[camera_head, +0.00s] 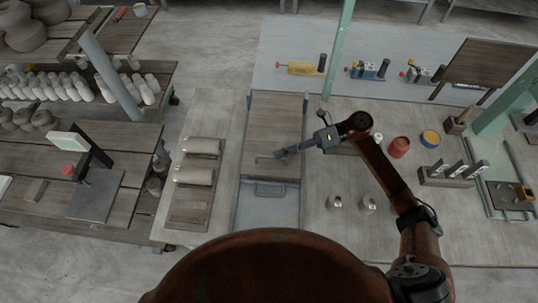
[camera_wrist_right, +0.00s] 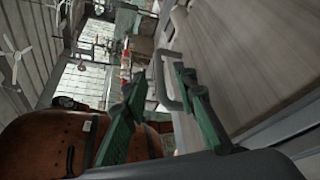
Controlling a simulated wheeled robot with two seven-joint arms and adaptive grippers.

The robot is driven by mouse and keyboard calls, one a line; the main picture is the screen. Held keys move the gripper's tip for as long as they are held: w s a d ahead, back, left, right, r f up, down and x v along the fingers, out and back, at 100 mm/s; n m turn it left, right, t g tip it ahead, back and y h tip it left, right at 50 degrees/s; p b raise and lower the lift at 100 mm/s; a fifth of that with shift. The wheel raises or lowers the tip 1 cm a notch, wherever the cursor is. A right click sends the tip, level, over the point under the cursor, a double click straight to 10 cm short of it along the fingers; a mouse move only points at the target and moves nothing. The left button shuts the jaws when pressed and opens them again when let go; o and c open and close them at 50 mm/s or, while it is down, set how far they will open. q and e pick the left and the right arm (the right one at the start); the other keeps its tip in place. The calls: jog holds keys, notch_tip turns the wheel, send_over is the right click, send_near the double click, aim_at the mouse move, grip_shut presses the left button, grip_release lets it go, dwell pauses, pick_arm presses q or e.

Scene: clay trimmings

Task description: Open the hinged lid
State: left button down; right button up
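The hinged lid (camera_head: 275,115) is a flat wooden-plank panel on top of a grey box, and it lies flat, shut. A thin grey bar handle (camera_head: 263,157) sits near its front edge; it shows as a bent loop in the right wrist view (camera_wrist_right: 160,78). My right gripper (camera_head: 282,153) is low over the front part of the lid, beside the handle. Its two green fingers (camera_wrist_right: 160,105) are apart, and the loop appears between or just beyond the tips; I cannot tell whether they touch. My left gripper is not in view.
A second handle (camera_head: 269,188) is on the grey box's front. A board with clay rolls (camera_head: 193,176) lies to the left. Two small pots (camera_head: 368,204), a red tin (camera_head: 399,147) and a tool block (camera_head: 450,175) stand on the right bench. A green post (camera_head: 337,50) rises behind.

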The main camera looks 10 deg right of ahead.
aim_at(270, 157)
jog(key=shift+x, duration=2.25)
jog(key=shift+c, duration=0.2)
grip_shut()
